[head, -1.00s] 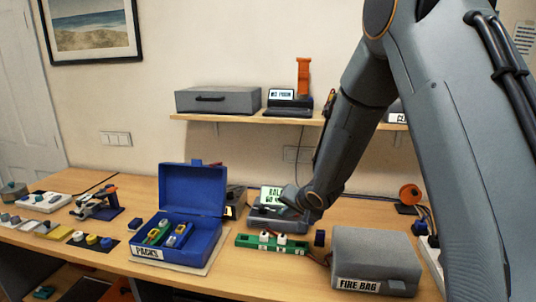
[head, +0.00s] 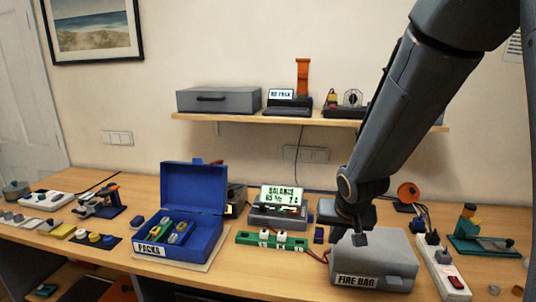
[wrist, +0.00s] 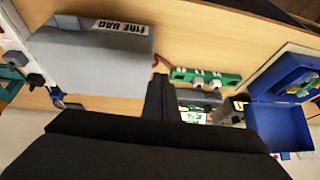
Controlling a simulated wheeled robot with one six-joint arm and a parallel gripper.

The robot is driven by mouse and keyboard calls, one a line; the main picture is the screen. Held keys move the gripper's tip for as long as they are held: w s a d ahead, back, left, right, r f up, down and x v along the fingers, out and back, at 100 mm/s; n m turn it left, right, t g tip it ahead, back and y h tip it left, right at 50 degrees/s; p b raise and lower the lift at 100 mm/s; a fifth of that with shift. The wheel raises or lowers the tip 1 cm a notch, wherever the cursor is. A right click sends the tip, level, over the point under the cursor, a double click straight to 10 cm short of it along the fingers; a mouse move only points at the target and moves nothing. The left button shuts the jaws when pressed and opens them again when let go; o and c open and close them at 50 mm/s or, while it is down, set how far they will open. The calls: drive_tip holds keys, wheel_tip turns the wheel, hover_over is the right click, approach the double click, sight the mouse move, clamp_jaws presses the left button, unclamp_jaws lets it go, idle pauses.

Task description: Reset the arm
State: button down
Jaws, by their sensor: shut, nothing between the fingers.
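My arm hangs down over the right half of the bench. My gripper (head: 360,238) is shut and empty, pointing down at the left back edge of the grey fire bag box (head: 372,262); I cannot tell whether it touches the box. In the wrist view my gripper's fingers (wrist: 158,98) are together, beside the fire bag box (wrist: 95,58). The balance charger (head: 278,215) with its lit screen stands to the left of my gripper. A green strip with white plugs (head: 270,241) lies in front of the charger.
An open blue packs box (head: 205,240) holds several packs at centre left. A white power strip (head: 442,268) and a green stand (head: 480,240) are to the right. A wall shelf (head: 235,121) with devices is behind. The air above the bench at left is clear.

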drive_tip(key=s+d+n+g, duration=0.2)
drive_tip(key=s+g, duration=0.1)
drive_tip(key=s, duration=1.2)
wheel_tip(320, 180, down, 8)
drive_tip(key=g+b, duration=0.1)
drive_tip(key=b, duration=0.6)
drive_tip(key=shift+w+a+f+b, duration=0.15)
drive_tip(key=shift+w+f+b, duration=0.05)
drive_tip(key=shift+w+b, duration=0.1)
